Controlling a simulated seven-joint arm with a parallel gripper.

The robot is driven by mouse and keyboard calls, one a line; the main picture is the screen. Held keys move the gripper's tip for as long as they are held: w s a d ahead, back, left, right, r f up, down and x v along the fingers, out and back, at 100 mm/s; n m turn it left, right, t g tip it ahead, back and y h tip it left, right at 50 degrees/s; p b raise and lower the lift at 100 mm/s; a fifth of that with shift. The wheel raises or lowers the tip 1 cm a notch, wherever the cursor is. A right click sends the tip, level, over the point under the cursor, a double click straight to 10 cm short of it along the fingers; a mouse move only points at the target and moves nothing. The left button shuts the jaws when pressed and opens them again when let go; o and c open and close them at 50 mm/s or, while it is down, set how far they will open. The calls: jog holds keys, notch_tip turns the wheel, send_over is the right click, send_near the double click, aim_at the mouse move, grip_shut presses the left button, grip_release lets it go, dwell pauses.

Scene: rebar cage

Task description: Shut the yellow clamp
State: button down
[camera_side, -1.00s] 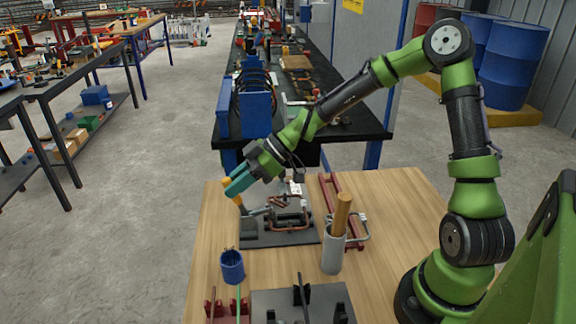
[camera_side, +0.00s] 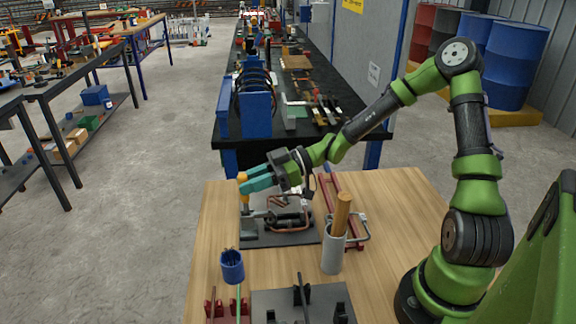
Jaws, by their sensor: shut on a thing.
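The yellow clamp handle (camera_side: 245,204) stands roughly upright at the left side of a dark base plate (camera_side: 262,241) on the wooden table. My gripper (camera_side: 247,184), with teal fingers, reaches in from the right and is shut on the upper part of this handle. The fingers hide part of the handle. The grey lower part of the clamp (camera_side: 250,217) sits at the plate's left side. Bent copper-coloured bars (camera_side: 291,228) and dark clamp parts lie on the same plate, to the right.
A grey cup (camera_side: 333,250) holding a wooden rod stands to the right of the plate. A red frame (camera_side: 328,192) lies behind it. A blue cup (camera_side: 232,266) and a dark fixture (camera_side: 300,303) are at the front. The table's right part is clear.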

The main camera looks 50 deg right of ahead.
jog(key=shift+s+f, duration=0.1)
jog(key=shift+s, duration=0.05)
jog(key=c, duration=1)
grip_release()
jog(key=shift+o, duration=0.2)
jog(key=shift+d, duration=0.15)
jog(key=v, duration=1.6)
jog(key=shift+s+d, duration=0.2)
jog(key=shift+d, duration=0.05)
